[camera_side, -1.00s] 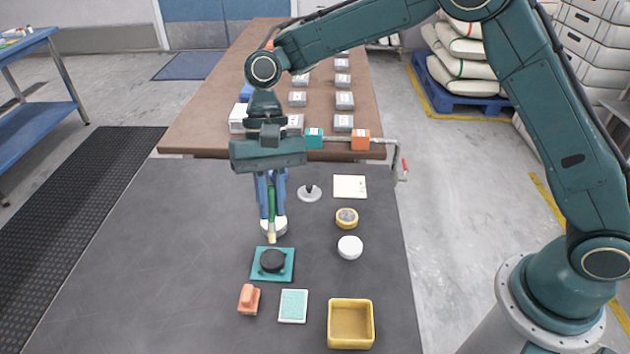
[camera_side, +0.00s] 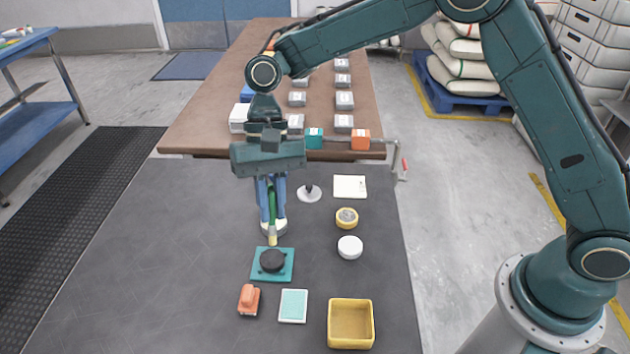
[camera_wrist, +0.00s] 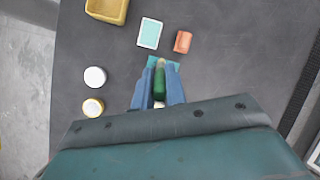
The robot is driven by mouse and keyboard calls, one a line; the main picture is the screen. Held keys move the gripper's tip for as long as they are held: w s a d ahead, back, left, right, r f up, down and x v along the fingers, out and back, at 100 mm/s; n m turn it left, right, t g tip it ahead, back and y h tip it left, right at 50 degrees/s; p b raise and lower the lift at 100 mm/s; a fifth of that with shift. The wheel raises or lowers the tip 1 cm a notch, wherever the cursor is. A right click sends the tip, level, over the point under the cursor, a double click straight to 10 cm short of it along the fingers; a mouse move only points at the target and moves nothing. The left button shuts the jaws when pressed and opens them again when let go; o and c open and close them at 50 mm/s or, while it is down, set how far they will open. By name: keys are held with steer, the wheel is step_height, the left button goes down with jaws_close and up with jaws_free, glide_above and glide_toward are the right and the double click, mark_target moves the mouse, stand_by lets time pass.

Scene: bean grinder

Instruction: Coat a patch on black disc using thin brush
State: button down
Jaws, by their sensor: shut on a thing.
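My gripper (camera_side: 272,212) points down and is shut on a thin brush (camera_side: 272,218) with a green handle and a pale yellow tip. The brush tip hangs just behind the black disc (camera_side: 272,260), which lies on a teal square plate (camera_side: 285,275). I cannot tell whether the tip touches the plate. A white object (camera_side: 281,228) is partly hidden behind the gripper fingers. In the wrist view, the blue fingers (camera_wrist: 158,97) hold the green brush handle (camera_wrist: 158,84), and the teal plate (camera_wrist: 153,60) is mostly hidden, with the black disc not clearly visible.
An orange block (camera_side: 248,299), a teal-faced white pad (camera_side: 293,306) and a yellow tray (camera_side: 350,324) lie in front. A white round lid (camera_side: 350,247), a yellow-rimmed jar (camera_side: 346,218), a note (camera_side: 350,187) and a black-knobbed white disc (camera_side: 309,193) are to the right. The mat's left side is clear.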

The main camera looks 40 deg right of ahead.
steer(key=shift+f, duration=3.4)
steer(key=shift+w+d+f, duration=0.15)
steer(key=shift+w+f, duration=0.3)
steer(key=shift+f, duration=0.1)
steer(key=shift+w+d+f, duration=0.1)
steer(key=shift+w+d, duration=0.2)
steer(key=shift+w, duration=0.4)
steer(key=shift+w+d+r, duration=0.1)
steer(key=shift+w+d, duration=0.2)
steer(key=shift+w, duration=0.4)
steer(key=shift+w+d+f, duration=0.1)
steer(key=shift+w+d, duration=0.2)
steer(key=shift+w, duration=0.4)
steer(key=shift+s+a, duration=0.35)
steer(key=shift+s, duration=0.5)
steer(key=shift+s+a, duration=0.35)
steer(key=shift+s, duration=0.5)
steer(key=shift+s+a, duration=0.35)
steer(key=shift+s, duration=0.5)
steer(key=shift+a, duration=0.2)
steer(key=shift+w+a, duration=0.1)
steer(key=shift+w, duration=0.5)
steer(key=shift+s+f, duration=0.4)
steer(key=shift+s, duration=0.15)
steer(key=shift+r, duration=4.5)
